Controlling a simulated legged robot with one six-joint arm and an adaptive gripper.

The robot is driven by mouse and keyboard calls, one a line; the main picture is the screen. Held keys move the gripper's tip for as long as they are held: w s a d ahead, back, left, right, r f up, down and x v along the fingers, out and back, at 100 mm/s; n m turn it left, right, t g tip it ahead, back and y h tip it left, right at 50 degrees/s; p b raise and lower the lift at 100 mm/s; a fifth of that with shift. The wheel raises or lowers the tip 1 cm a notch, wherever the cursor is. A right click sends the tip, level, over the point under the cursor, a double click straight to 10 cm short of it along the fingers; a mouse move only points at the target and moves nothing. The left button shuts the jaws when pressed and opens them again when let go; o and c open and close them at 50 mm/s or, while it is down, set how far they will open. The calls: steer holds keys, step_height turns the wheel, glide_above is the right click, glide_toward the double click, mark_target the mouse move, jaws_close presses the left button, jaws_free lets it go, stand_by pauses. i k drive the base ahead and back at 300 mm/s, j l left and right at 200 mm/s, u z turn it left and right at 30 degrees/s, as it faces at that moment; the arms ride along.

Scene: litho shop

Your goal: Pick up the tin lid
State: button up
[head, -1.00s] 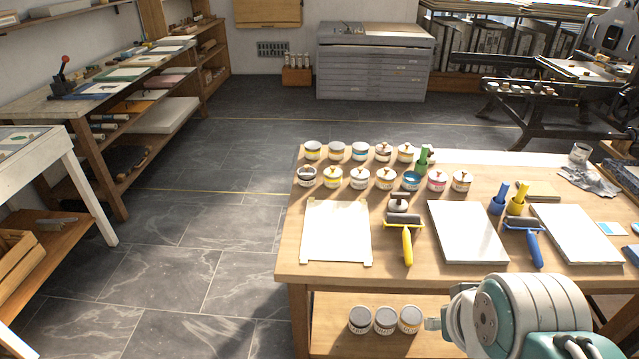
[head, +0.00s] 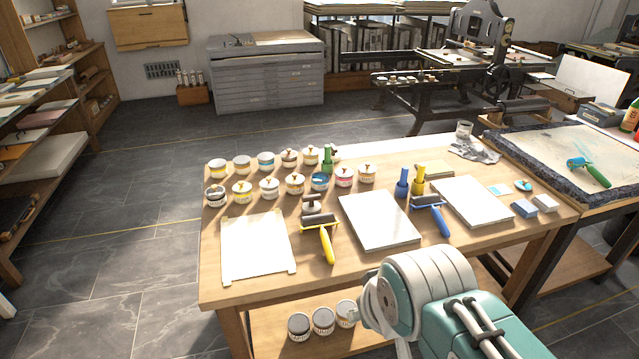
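My teal and white arm shows at the lower right, in front of the table. My gripper's fingers do not show.
White sheet (head: 257,248), grey slab (head: 379,220), second slab (head: 472,201) and blue-handled roller (head: 432,212) lie on the table. Three tins sit on the lower shelf. Floor at left is clear.

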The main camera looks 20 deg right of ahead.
mark_target(525, 185)
steer(key=z, duration=1.7)
steer(key=u, duration=1.45)
steer(key=i+l, duration=0.15)
steer(key=l, duration=0.45)
steer(key=i+l, duration=0.15)
steer(key=l, duration=0.4)
steer(key=i+l+u, duration=0.1)
steer(key=l, duration=0.5)
steer(key=i+l, duration=0.2)
steer(key=l, duration=0.4)
steer(key=i+l, duration=0.15)
steer(key=l, duration=0.45)
steer(key=i+l+u, duration=0.1)
steer(key=l, duration=0.5)
steer(key=i+l, duration=0.15)
steer(key=l, duration=0.45)
steer(key=i+l, duration=0.15)
steer(key=l, duration=0.45)
